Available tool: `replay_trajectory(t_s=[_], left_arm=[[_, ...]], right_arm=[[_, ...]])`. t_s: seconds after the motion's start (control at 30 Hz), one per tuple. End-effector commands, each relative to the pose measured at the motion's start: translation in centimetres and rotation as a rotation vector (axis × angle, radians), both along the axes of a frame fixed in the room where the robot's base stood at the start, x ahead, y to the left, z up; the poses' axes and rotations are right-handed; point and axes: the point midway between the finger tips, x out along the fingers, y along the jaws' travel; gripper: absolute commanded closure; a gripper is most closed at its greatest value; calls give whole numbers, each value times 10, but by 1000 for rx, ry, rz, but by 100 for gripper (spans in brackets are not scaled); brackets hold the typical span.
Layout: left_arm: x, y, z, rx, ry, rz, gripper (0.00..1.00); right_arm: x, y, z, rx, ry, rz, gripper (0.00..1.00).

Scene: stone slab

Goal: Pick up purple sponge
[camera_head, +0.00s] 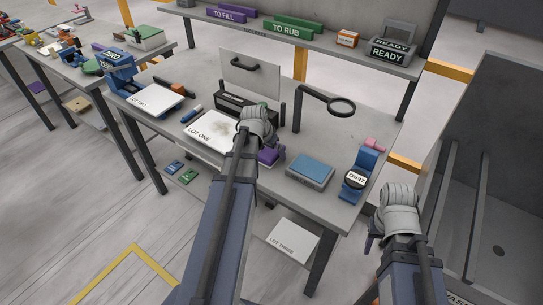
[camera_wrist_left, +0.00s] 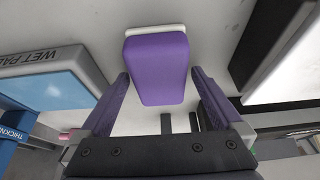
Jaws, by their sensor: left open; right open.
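The purple sponge (camera_wrist_left: 157,70) shows large in the left wrist view, with a white edge at its far end. My left gripper (camera_wrist_left: 160,84) is open, one finger on each side of the sponge's near end. Small gaps show between the fingers and the sponge, and nothing is gripped. In the head view my left wrist hangs over the front of the workbench (camera_head: 325,135); a purple patch shows beside it, and I cannot tell there whether it is sponge or finger. My right gripper (camera_head: 370,241) is mostly hidden behind its wrist, off the bench's right front edge.
A blue pad (camera_head: 310,171) lies right of my left gripper; it also shows in the left wrist view (camera_wrist_left: 50,85). A white LOT ONE sheet (camera_head: 212,131) lies to the left. A magnifier (camera_head: 341,107) and a blue stand (camera_head: 362,165) are further right. A shelf (camera_head: 340,43) spans the back.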

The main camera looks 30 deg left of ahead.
Motion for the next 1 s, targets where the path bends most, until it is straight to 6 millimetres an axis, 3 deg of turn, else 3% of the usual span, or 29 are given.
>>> replay_trajectory(t_s=[0.77,1.0], left_arm=[[0,0,-5,0,0,0,0],[0,0,-5,0,0,0,24]], right_arm=[[0,0,-5,0,0,0,50],[0,0,-5,0,0,0,50]])
